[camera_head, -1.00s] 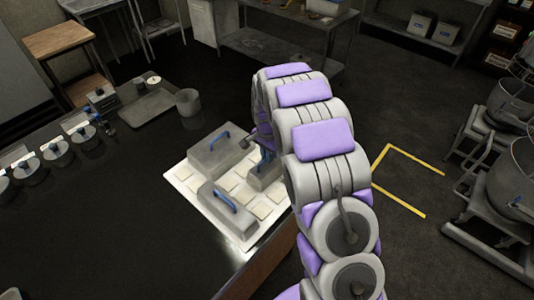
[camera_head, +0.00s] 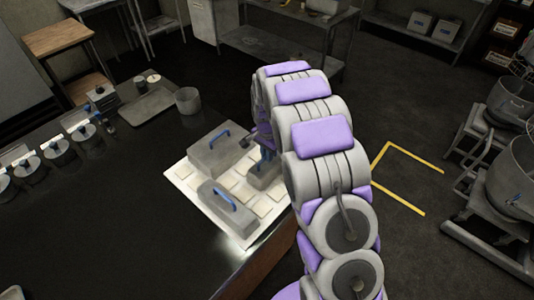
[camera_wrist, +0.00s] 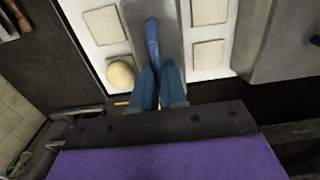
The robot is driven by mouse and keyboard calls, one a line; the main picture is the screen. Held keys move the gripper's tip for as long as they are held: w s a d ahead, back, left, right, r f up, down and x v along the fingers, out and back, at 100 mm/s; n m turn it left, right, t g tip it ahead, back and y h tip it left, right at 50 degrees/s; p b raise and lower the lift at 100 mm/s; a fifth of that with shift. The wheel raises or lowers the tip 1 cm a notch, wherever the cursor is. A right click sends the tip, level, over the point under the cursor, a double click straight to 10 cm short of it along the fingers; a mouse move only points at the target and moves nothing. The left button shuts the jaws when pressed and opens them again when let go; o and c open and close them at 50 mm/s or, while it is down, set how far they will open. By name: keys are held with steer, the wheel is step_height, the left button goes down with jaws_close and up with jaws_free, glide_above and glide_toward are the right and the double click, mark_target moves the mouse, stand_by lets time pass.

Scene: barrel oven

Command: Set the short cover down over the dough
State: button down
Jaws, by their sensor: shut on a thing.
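The short cover (camera_head: 263,178), a small grey box-shaped lid, is at the far right edge of the white board (camera_head: 247,241). My gripper (camera_wrist: 160,84) is shut on its blue handle (camera_wrist: 152,40). In the wrist view, a round, pale dough ball (camera_wrist: 120,74) shows uncovered on the board, just left of the cover and beside my fingers. The dough cannot be made out in the head view. My arm and fingers hide part of the cover, and I cannot tell whether its bottom touches the board.
Two other grey covers with blue handles stand on the board: a large one (camera_head: 218,154) at the back and a long one (camera_head: 229,208) at the front left. Pale square tiles lie between them. A grey cup (camera_head: 187,100) and a tray (camera_head: 148,106) stand farther back.

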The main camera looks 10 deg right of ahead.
steer(key=shift+f, duration=0.35)
steer(key=c, duration=1.1)
jaws_free()
